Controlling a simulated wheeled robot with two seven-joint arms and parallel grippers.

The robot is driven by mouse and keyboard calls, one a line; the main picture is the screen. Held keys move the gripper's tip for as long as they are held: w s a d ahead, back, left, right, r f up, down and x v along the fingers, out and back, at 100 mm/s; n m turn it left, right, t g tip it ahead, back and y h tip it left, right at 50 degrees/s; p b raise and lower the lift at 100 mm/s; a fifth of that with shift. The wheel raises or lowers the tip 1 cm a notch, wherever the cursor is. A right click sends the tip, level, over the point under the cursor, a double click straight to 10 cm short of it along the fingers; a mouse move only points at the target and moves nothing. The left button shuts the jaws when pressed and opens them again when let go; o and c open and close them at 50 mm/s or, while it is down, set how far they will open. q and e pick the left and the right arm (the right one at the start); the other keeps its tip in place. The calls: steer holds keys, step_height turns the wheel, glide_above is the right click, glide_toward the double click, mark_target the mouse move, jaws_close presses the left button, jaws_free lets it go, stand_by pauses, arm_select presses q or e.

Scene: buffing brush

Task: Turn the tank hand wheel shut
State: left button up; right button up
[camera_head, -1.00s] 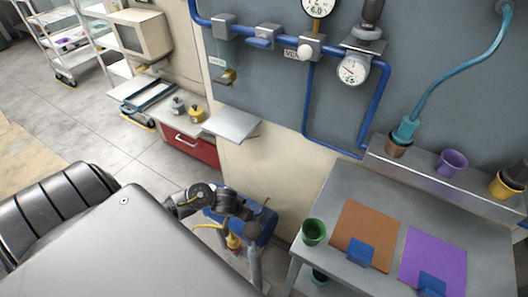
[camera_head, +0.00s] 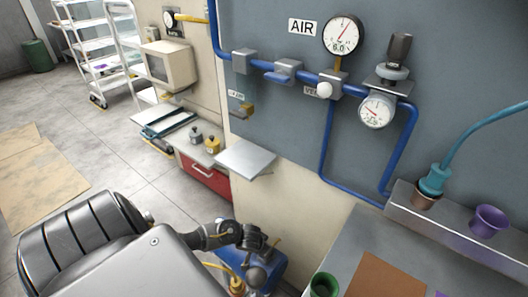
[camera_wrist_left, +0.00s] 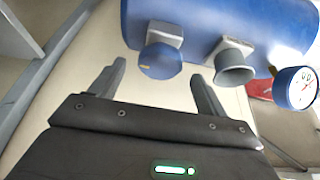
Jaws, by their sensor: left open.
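A blue tank (camera_wrist_left: 250,18) fills the top of the left wrist view. On it are a round blue hand wheel (camera_wrist_left: 160,61) with a small yellow mark, a grey flared outlet (camera_wrist_left: 234,66) and a blue-rimmed gauge (camera_wrist_left: 296,88). My left gripper (camera_wrist_left: 158,72) is open and empty, its fingers pointing toward the tank. The hand wheel appears between the two fingertips in that view; I cannot tell the remaining distance. In the head view, the tank (camera_head: 270,262) is low at the wall, partly hidden by my left arm. My right gripper is not in view.
A grey shelf (camera_head: 246,158) juts out above a red drawer (camera_head: 205,177). Blue pipes (camera_head: 325,140) with valves and gauges run along the wall. A workbench (camera_head: 345,248) with a green cup (camera_head: 323,286) stands at right. The floor (camera_head: 110,150) at left is open.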

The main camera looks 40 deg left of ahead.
arm_select(q)
steer(key=shift+x, duration=0.85)
steer(key=shift+w+f, duration=0.1)
steer(key=c, duration=1)
